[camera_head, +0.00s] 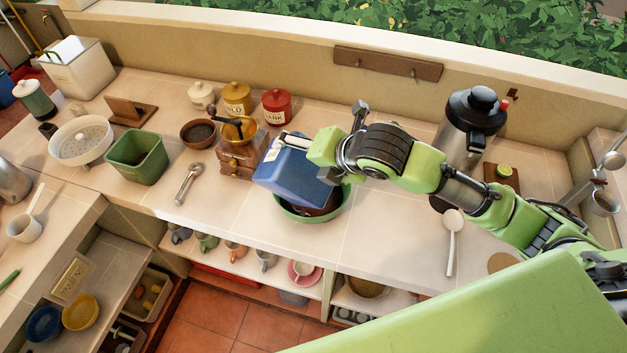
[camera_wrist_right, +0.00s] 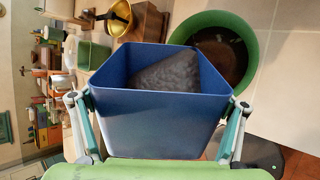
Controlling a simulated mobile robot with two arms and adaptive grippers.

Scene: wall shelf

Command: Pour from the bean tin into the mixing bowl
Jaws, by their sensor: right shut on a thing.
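The blue, square-sided bean tin (camera_head: 292,172) is held by my right gripper (camera_head: 303,150) over the green mixing bowl (camera_head: 318,217) on the counter. In the right wrist view the tin (camera_wrist_right: 160,122) is gripped on two opposite sides by the right gripper (camera_wrist_right: 158,103). It is tilted, and dark beans lie inside against one side. The bowl (camera_wrist_right: 257,55) is just beyond the tin's rim, with dark contents at its bottom. In the head view the tin hides part of the bowl. No falling beans can be made out. My left gripper is not in view.
A wooden coffee grinder (camera_head: 240,158) stands close left of the tin. A green square container (camera_head: 137,155) and a white colander (camera_head: 80,140) are farther left. A tall metal urn (camera_head: 468,130) stands behind my right arm. A white spoon (camera_head: 452,240) lies right of the bowl.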

